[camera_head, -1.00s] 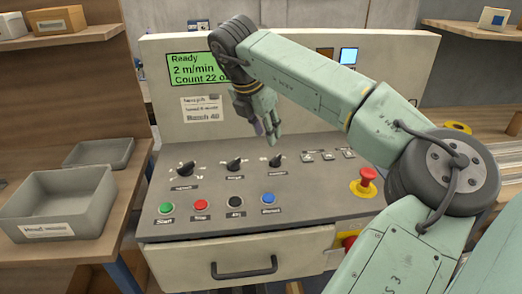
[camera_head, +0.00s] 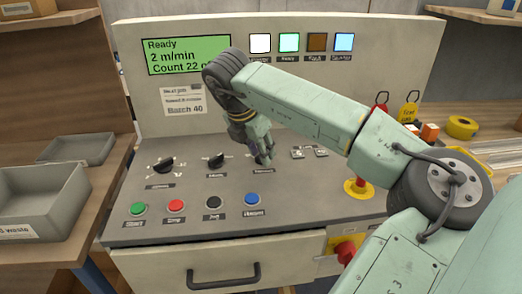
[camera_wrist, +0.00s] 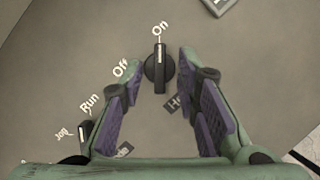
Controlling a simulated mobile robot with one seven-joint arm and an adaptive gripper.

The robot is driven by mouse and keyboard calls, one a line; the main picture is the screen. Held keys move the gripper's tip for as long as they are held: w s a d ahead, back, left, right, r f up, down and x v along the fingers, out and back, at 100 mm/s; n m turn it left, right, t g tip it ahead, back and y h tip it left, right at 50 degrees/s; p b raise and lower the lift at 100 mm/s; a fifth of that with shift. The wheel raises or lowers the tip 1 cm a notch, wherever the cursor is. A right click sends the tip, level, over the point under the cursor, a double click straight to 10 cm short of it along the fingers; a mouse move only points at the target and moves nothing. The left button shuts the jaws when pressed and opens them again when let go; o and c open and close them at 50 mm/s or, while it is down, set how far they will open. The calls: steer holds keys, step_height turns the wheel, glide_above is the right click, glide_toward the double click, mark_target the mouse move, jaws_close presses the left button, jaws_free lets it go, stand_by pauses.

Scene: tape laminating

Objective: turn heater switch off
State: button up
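The heater switch (camera_wrist: 158,72) is a black rotary knob on the grey panel, and its white pointer line faces the "On" mark. "Off" is printed to its left. The label beside it is mostly hidden by the right finger, with only "He" readable. My gripper (camera_wrist: 158,66) is open, with one purple-padded finger on each side of the knob and a visible gap on both sides. In the head view my gripper (camera_head: 262,160) is low over the right end of the knob row and hides the heater switch.
A mode knob (camera_head: 215,160) and a speed dial (camera_head: 163,165) sit to the left. Green, red, black and blue buttons line the front, including the blue one (camera_head: 252,199). A red emergency stop (camera_head: 358,184) stands at right. The display (camera_head: 187,54) reads "Ready".

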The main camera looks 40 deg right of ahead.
steer(key=shift+c, duration=0.5)
jaws_close()
